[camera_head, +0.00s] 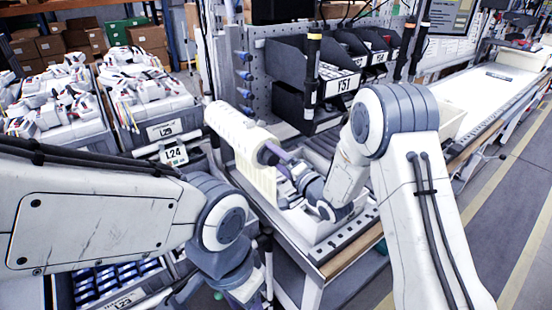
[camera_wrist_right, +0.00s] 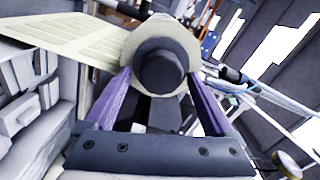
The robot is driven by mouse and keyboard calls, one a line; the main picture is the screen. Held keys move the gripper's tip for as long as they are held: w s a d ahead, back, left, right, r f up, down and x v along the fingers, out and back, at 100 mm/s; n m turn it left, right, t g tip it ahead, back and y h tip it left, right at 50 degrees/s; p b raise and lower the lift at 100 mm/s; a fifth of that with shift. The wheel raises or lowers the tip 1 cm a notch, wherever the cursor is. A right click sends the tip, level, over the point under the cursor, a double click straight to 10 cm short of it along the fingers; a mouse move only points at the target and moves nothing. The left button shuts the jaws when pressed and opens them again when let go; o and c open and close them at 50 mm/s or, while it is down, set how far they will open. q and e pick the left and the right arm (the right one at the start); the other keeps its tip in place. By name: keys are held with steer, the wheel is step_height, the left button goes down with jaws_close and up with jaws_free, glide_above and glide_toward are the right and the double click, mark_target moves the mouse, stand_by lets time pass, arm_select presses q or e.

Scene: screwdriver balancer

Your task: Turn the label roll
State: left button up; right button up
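The label roll (camera_head: 240,128) is a long cream roll on the bench, with a dark round hub at its near end and a printed sheet hanging from it. In the right wrist view the roll's end (camera_wrist_right: 129,46) and its dark hub (camera_wrist_right: 162,68) face me, with the sheet stretching left. My right gripper (camera_head: 272,154) is at the hub end. Its two purple fingers (camera_wrist_right: 160,82) stand apart, one on each side of the hub; firm contact is not clear. My left arm reaches in from the left and bends down; its fingers do not show.
Bins of white parts (camera_head: 50,115) stand at left. Black bins (camera_head: 330,65) hang on a rack behind the roll. A conveyor (camera_head: 490,90) runs to the back right. My two forearms crowd the foreground. The floor at right is clear.

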steer(key=shift+a, duration=0.15)
steer(key=shift+f, duration=0.1)
steer(key=shift+s+d, duration=0.2)
steer(key=shift+s, duration=0.05)
steer(key=b+v, duration=0.3)
steer(key=v, duration=0.7)
steer(key=shift+a, duration=0.1)
